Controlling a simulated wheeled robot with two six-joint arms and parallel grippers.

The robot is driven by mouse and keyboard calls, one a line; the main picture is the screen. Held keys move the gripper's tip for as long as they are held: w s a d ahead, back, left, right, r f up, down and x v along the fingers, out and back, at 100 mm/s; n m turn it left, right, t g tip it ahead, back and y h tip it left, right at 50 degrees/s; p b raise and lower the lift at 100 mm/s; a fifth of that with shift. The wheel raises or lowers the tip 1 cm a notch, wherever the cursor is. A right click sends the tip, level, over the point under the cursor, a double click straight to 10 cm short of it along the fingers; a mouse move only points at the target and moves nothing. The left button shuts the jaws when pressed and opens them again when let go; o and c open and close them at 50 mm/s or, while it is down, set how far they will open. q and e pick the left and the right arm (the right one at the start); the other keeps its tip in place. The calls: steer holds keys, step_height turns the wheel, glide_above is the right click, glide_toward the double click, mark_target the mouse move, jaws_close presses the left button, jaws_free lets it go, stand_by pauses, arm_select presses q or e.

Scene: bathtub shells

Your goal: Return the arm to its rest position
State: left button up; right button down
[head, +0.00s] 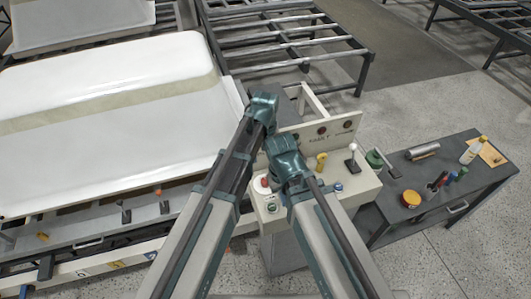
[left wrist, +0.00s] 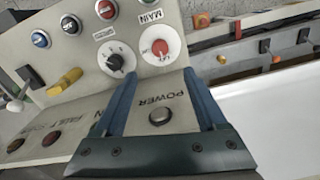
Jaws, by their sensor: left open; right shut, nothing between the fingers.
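My left gripper (head: 264,106) is at the upper back of the control console (head: 365,188), and its fingers are hard to make out in the head view. In the left wrist view, my left gripper (left wrist: 160,78) is open, its two fingers apart and nothing held. A round grey button (left wrist: 160,116) labelled POWER shows between the fingers. My right gripper (head: 286,155) is just below the left one in the head view, over the console's left part. It is shut and empty, and its fingertips are mostly hidden by its own body.
The console carries a yellow lever (head: 321,160), a white-ball lever (head: 351,160), a red button (head: 265,182) and a green button (head: 272,207). A white bathtub shell (head: 110,85) lies left. A dark side table (head: 440,205) with tools stands right. Empty metal frames are behind.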

arm_select(q)
steer(key=s+a+m, duration=0.1)
steer(key=s+a, duration=0.5)
steer(key=a, duration=0.3)
steer(key=s+a, duration=0.5)
steer(key=a, duration=0.3)
steer(key=s+d+f+m+y+b, duration=0.1)
steer(key=s+d+f+m+b, duration=0.3)
steer(key=d+f+b, duration=0.5)
steer(key=shift+s+d+f, duration=0.2)
steer(key=shift+s+d, duration=0.7)
